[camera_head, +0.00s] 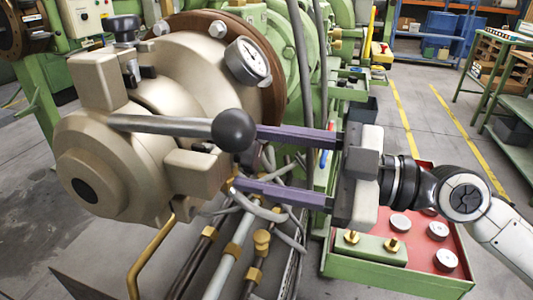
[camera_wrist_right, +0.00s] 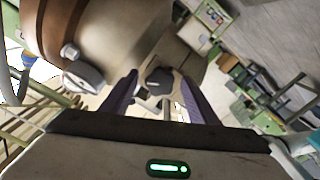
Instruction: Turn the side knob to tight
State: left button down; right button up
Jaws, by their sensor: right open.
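My right gripper (camera_head: 246,159) reaches in from the right with its two purple fingers apart, one above the other, near the side of the beige extruder head (camera_head: 165,95). A dark lobed knob (camera_wrist_right: 158,80), which appears to be the side knob, shows between the open fingers in the right wrist view. I cannot tell whether the fingertips touch it. In the head view the black ball (camera_head: 233,130) of a grey lever (camera_head: 160,125) covers most of that spot, right by the upper fingertip. My left gripper is not in view.
A round gauge (camera_head: 247,61) sits above the ball lever. A dark knob (camera_head: 124,28) stands on top of the head. Grey hoses and brass-fitted pipes (camera_head: 230,255) run below the gripper. A red-floored green tray (camera_head: 415,235) lies under my right wrist.

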jog(key=c, duration=1)
jog(key=shift+c, duration=0.2)
